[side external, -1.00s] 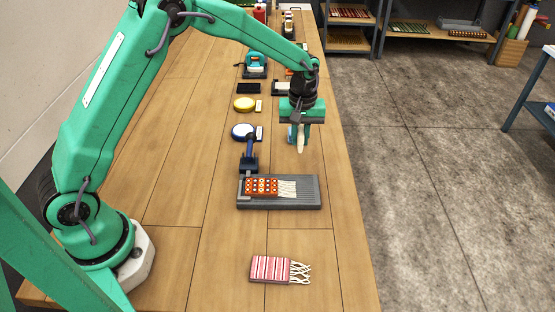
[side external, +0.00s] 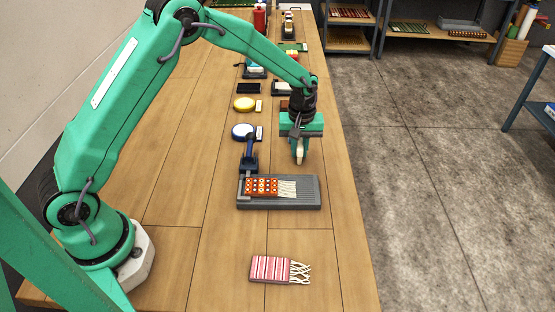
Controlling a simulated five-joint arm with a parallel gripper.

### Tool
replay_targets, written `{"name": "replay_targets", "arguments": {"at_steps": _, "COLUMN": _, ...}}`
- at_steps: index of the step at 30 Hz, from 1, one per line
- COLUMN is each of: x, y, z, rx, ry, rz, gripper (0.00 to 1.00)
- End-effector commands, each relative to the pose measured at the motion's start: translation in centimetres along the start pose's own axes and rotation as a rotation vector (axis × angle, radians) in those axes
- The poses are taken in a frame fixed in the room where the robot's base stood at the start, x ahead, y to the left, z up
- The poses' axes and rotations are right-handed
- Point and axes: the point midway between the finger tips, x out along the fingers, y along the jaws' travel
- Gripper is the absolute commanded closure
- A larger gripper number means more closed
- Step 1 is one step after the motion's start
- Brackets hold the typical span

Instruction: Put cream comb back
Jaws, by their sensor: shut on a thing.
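My gripper (side external: 299,144) is above the right part of the wooden table, beyond the grey tray. It is shut on a cream, narrow piece, which I take to be the cream comb (side external: 300,156). The comb hangs point down below the jaws, and its upper part is hidden by them. I cannot tell whether its lower tip touches the table. The grey ribbed tray (side external: 308,191) holds an orange patterned rug sample (side external: 261,186) with a cream fringe. A dark blue tool (side external: 249,158) stands at the tray's back left edge.
A red-and-white striped fringed sample (side external: 270,268) lies in front. Behind the tray are a blue-rimmed white round (side external: 243,131), a yellow round (side external: 245,103) and a black slab (side external: 248,88). The wood between tray and striped sample is clear. The table's right edge is close to my gripper.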

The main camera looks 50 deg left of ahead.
Motion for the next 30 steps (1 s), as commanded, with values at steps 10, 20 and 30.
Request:
{"name": "replay_targets", "arguments": {"at_steps": 10, "x": 0.0, "y": 0.0, "z": 0.0, "rx": 0.0, "ry": 0.0, "rz": 0.0, "gripper": 0.62}}
{"name": "replay_targets", "arguments": {"at_steps": 20, "x": -1.1, "y": 0.0, "z": 0.0, "rx": 0.0, "ry": 0.002, "rz": 0.002, "gripper": 0.62}}
{"name": "replay_targets", "arguments": {"at_steps": 30, "x": -5.8, "y": 0.1, "z": -0.1, "rx": 0.0, "ry": 0.003, "rz": 0.004, "gripper": 0.62}}
